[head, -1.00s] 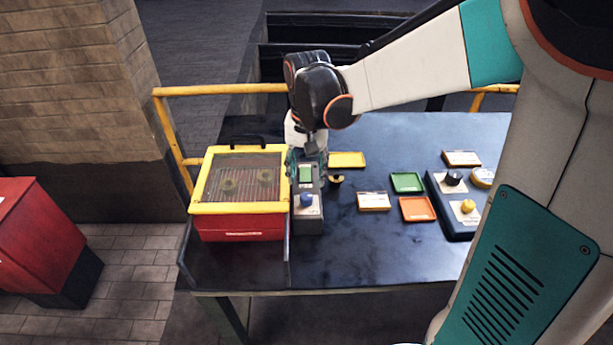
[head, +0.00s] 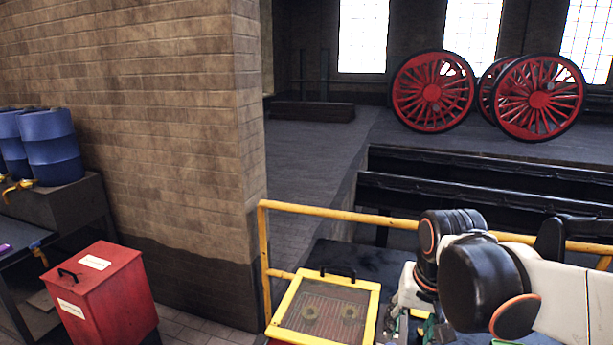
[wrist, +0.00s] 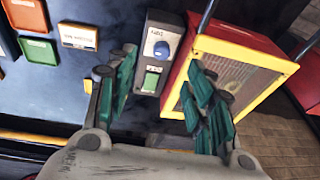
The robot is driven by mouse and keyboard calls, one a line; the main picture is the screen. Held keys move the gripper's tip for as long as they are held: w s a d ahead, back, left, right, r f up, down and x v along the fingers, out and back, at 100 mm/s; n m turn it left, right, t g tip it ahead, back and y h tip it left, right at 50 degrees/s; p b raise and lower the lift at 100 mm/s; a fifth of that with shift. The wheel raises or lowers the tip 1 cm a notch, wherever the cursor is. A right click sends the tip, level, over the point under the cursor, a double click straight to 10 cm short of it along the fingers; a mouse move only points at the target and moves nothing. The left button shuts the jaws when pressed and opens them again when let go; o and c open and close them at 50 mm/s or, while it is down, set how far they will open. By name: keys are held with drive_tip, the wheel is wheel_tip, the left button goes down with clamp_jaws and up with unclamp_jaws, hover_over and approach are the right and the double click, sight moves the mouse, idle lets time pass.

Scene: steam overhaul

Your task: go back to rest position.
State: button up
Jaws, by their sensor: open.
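My gripper (wrist: 160,95) is open and empty in the wrist view, its green fingers spread wide above the table. Between and beyond the fingers is a grey control box (wrist: 158,50) with a blue knob and a green button. The red box with a yellow-framed mesh lid (wrist: 238,60) lies just right of it, partly behind the right finger. In the head view my arm's wrist hangs over the table beside the yellow-framed lid (head: 325,312); the fingertips are at the bottom edge and mostly hidden.
A yellow railing (head: 345,215) runs behind the table. A red bin (head: 100,295) stands at the left by a brick pillar (head: 170,150). Red spoked wheels (head: 432,92) stand far back.

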drive_tip(key=s+r+n+t, duration=0.1)
drive_tip(key=s+n+t, duration=0.2)
drive_tip(key=s, duration=0.6)
drive_tip(key=shift+s+r+t, duration=0.2)
drive_tip(key=shift+r+t, duration=0.15)
drive_tip(key=shift+t, duration=0.35)
